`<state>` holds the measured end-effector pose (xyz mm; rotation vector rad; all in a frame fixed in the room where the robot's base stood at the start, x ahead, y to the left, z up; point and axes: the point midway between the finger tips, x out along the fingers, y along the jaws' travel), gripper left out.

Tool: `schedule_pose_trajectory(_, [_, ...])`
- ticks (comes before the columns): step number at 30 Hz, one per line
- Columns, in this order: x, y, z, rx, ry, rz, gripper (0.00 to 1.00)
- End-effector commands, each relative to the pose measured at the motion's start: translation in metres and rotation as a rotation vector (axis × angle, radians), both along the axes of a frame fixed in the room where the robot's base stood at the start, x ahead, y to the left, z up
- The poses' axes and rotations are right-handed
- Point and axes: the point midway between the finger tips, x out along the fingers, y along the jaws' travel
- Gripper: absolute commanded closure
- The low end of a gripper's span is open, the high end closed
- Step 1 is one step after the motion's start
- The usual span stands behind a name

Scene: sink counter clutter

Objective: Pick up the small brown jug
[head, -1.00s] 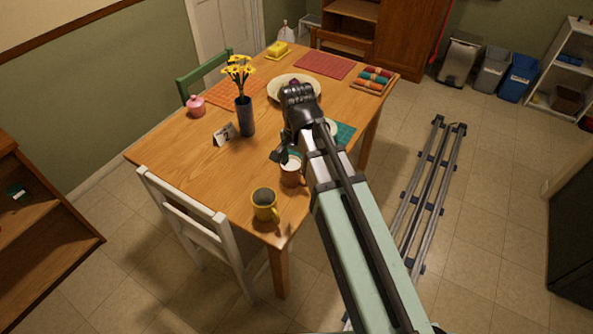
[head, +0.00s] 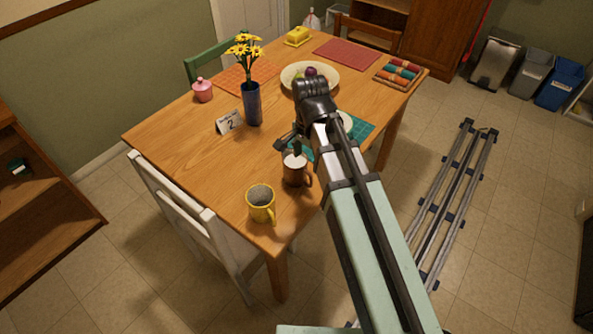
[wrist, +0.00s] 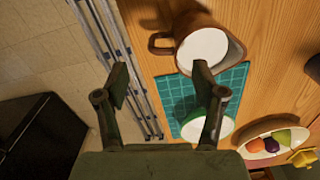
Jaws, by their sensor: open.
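The small brown jug (head: 292,177) stands upright on the wooden table, near its front right edge, with a pale white inside. In the wrist view the jug (wrist: 184,19) is at the top, with its handle to the left and its white round opening facing the camera. My gripper (head: 291,143) is open and empty, just above and behind the jug in the head view. In the wrist view my gripper (wrist: 160,76) has its two fingers spread, with the jug beyond the right fingertip. I cannot tell whether they touch.
A yellow mug (head: 261,205) stands just left of the jug. A blue vase with flowers (head: 252,104), a number card (head: 230,122) and a fruit plate (head: 292,82) are farther back.

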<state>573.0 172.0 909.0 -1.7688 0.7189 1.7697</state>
Motion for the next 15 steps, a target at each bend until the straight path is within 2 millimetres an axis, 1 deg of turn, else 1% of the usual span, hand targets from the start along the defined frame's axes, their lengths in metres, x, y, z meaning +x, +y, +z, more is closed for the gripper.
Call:
schedule_pose_trajectory(3, [-0.001, -0.001, -0.019, -0.001, 0.003, 0.0, 0.31])
schedule_pose_trajectory(9, [0.0, 0.0, -0.045, 0.0, 0.001, 0.0, 0.31])
schedule_pose_trajectory(15, [0.0, 0.0, -0.056, 0.0, 0.0, 0.0, 0.31])
